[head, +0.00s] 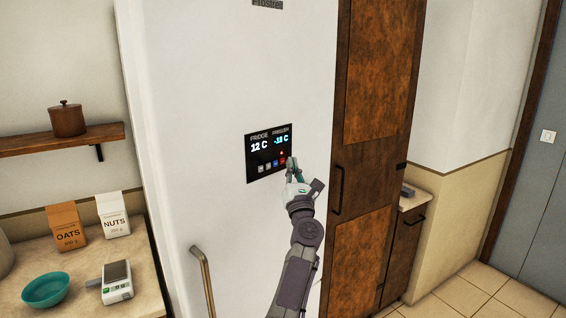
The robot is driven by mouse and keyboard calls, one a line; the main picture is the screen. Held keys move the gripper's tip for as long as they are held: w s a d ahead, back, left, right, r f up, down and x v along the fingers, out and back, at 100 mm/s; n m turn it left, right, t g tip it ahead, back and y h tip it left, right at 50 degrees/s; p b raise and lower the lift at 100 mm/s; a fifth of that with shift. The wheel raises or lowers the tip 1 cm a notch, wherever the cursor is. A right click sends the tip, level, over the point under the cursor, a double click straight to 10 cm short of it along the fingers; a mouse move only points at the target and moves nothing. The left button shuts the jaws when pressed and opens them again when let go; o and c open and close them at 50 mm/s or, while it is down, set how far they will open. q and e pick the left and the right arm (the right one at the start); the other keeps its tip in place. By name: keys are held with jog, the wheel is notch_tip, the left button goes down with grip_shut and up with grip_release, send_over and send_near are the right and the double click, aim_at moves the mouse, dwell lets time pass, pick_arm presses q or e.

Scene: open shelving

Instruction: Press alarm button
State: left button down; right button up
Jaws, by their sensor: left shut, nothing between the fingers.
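The dark control panel (257,174) is on the white fridge front, reading 12 C for the fridge and -18 C for the freezer. Along its lower part is a row of small buttons. The rightmost one is red, and I take it for the alarm button (282,161); a small orange-red mark shows just above it. My left gripper (291,163) is shut and empty, with its fingertips at the panel's lower right, right beside the red button. I cannot tell whether they touch the panel. My right gripper is not in view.
A fridge handle (203,280) juts out at lower left. A tall brown cabinet (373,150) stands right of the fridge. The left counter holds an oats bag (67,228), a nuts bag (113,215), a teal bowl (46,290) and a scale-like device (117,282).

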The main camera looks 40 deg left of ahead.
pick_arm(q)
jog(key=shift+a, duration=0.1)
jog(key=shift+a, duration=0.35)
jog(key=shift+w+a+b, duration=0.1)
jog(key=shift+a+b, duration=0.35)
jog(key=shift+b, duration=0.05)
dwell(1.0)
jog(key=shift+d, duration=0.85)
jog(key=shift+s+d, duration=0.2)
jog(key=shift+d, duration=1.05)
jog(key=shift+s+d, duration=0.2)
jog(key=shift+d, duration=1.05)
